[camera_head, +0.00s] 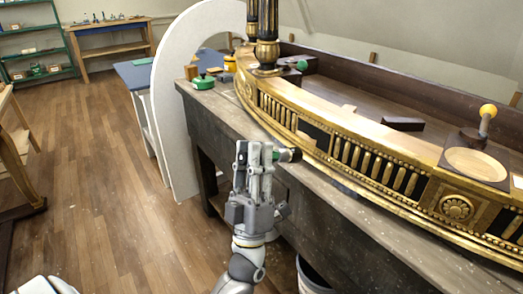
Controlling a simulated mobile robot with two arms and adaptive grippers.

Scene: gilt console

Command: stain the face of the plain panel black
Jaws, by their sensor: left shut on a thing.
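The gilt console (370,135) runs from upper middle to the right edge, with a curved front of gold flutes and dark slots. A plain stretch of its front, the plain panel (314,131), sits between fluted sections and shows dark at this angle. My left gripper (256,153) is upright in front of the console, shut on a small tool with a green collar and dark end (290,155). The tool points right, below and left of the panel. I cannot tell whether its end touches the console. My right gripper is not in view.
The console rests on a grey workbench (228,117). A green-lidded pot (203,82) and a yellow pot (230,63) stand at its far left. A white arch (173,110) stands beside the bench. Open wood floor lies left.

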